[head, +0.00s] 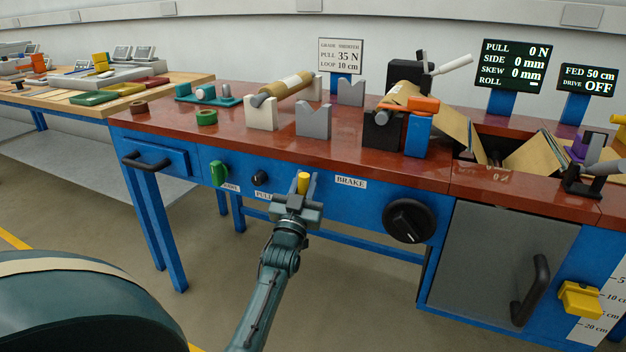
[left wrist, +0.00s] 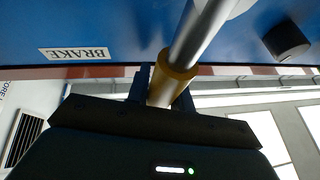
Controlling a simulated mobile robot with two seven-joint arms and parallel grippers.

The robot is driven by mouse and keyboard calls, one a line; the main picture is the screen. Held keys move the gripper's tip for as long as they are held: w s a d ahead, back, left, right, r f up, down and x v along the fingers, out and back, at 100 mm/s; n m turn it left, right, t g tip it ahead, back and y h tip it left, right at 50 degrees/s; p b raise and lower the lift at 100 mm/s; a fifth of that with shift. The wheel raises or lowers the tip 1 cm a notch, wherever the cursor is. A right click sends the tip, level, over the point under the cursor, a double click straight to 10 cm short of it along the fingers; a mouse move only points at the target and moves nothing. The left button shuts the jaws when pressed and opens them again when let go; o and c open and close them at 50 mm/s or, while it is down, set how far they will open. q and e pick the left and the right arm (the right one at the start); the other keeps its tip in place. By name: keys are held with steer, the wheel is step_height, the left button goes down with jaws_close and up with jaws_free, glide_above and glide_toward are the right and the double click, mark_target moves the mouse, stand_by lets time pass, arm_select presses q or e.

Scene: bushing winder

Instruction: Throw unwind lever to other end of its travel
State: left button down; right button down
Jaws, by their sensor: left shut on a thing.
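A lever with a yellow grip (head: 303,182) sticks out from the blue front of the bench, left of the BRAKE label (head: 350,183). My left gripper (head: 303,190) is shut on it, one finger on each side. In the left wrist view the lever is a bare metal rod (left wrist: 201,30) with a yellow sleeve (left wrist: 170,82) between the dark fingers (left wrist: 163,95). The rod runs toward the blue panel. My right gripper is not in view.
A black knob (head: 260,177) and a green handle (head: 219,173) sit left of the lever. A large black dial (head: 409,220) is to the right. The red bench top (head: 230,137) above carries V-blocks and a roll (head: 288,85). The floor before the panel is free.

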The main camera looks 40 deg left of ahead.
arm_select(q)
steer(key=shift+s+a+n+g+y+p, duration=0.1)
steer(key=shift+a+n+g+y+p, duration=0.3)
steer(key=shift+n, duration=0.5)
steer(key=shift+a, duration=0.15)
steer(key=c, duration=1.2)
jaws_free()
steer(key=shift+c, duration=0.2)
steer(key=shift+f, duration=0.1)
